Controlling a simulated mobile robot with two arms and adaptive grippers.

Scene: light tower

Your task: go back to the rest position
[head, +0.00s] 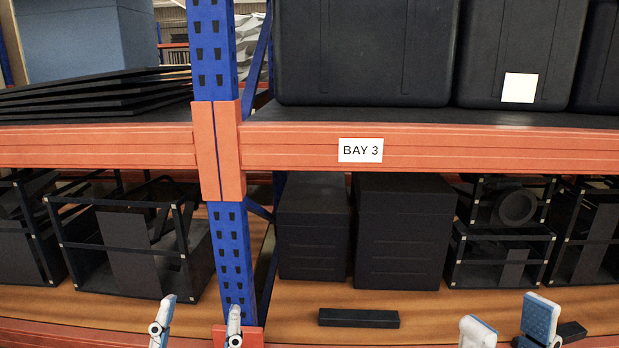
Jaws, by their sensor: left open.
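My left gripper (198,323) shows at the bottom edge, left of centre. Its two fingertips are well apart with nothing between them, and one overlaps the foot of the blue upright. My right gripper (508,326) shows at the bottom edge on the right. Its fingertips are also apart, with a visible gap and nothing seen between them. The rest of both grippers and both arms are below the picture. The rest position itself is not marked by anything in view.
A rack stands ahead, with a blue upright (234,262) and an orange beam (450,148) labelled BAY 3 (360,150). Black boxes (403,235) and frames (130,245) stand below. A black bar (358,318) lies on the lower shelf between my grippers.

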